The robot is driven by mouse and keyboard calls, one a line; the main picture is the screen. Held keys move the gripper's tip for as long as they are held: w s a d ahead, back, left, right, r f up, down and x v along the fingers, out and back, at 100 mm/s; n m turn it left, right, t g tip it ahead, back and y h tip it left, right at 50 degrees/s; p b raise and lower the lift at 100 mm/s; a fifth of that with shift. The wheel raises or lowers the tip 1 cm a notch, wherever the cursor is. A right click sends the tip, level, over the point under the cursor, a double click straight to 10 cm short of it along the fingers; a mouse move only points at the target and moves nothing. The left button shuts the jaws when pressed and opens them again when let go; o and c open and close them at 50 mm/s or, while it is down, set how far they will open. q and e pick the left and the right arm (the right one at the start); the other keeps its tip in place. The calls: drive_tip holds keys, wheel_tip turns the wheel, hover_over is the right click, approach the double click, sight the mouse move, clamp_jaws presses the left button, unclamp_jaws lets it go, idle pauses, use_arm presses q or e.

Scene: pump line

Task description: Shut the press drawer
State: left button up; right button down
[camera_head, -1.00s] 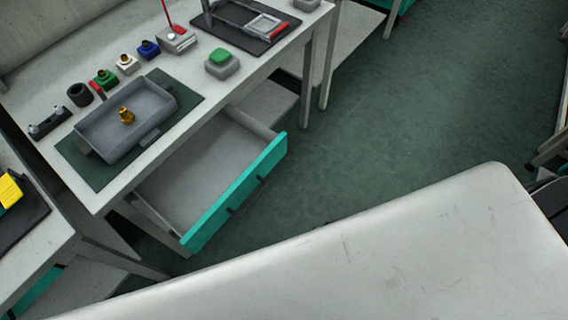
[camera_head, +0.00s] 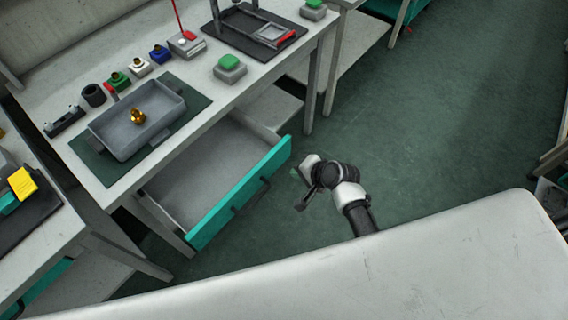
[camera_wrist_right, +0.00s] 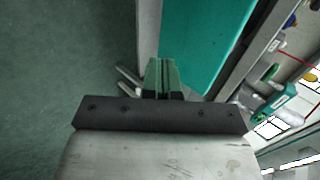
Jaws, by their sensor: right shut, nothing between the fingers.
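The press drawer (camera_head: 215,172) is pulled out from under the bench in the head view. It is empty inside, with a teal front (camera_head: 240,193) and a dark handle (camera_head: 251,194). My right gripper (camera_head: 296,174) is just off the right end of the drawer front, apart from it as far as I can see. In the right wrist view its green fingers (camera_wrist_right: 162,76) are shut and empty, with the teal drawer front (camera_wrist_right: 204,45) beyond and to their right. My left gripper is not in view.
The bench (camera_head: 196,93) above the drawer carries a grey tray (camera_head: 128,147) with a brass part (camera_head: 138,116), a green button box (camera_head: 229,68) and several small coloured blocks. Green floor (camera_head: 430,110) is clear to the right. A white surface (camera_head: 400,260) fills the lower front.

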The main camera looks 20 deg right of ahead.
sight(277, 163)
drive_tip(key=shift+w+a+f, duration=0.25)
drive_tip(key=shift+w+a, duration=0.25)
drive_tip(key=shift+w, duration=0.25)
drive_tip(key=shift+w+a+f, duration=0.2)
drive_tip(key=shift+w+a, duration=0.35)
drive_tip(key=shift+w, duration=0.15)
drive_tip(key=shift+w+a+f, duration=0.25)
drive_tip(key=shift+w+a, duration=0.25)
drive_tip(key=shift+w, duration=0.25)
drive_tip(key=shift+r, duration=0.1)
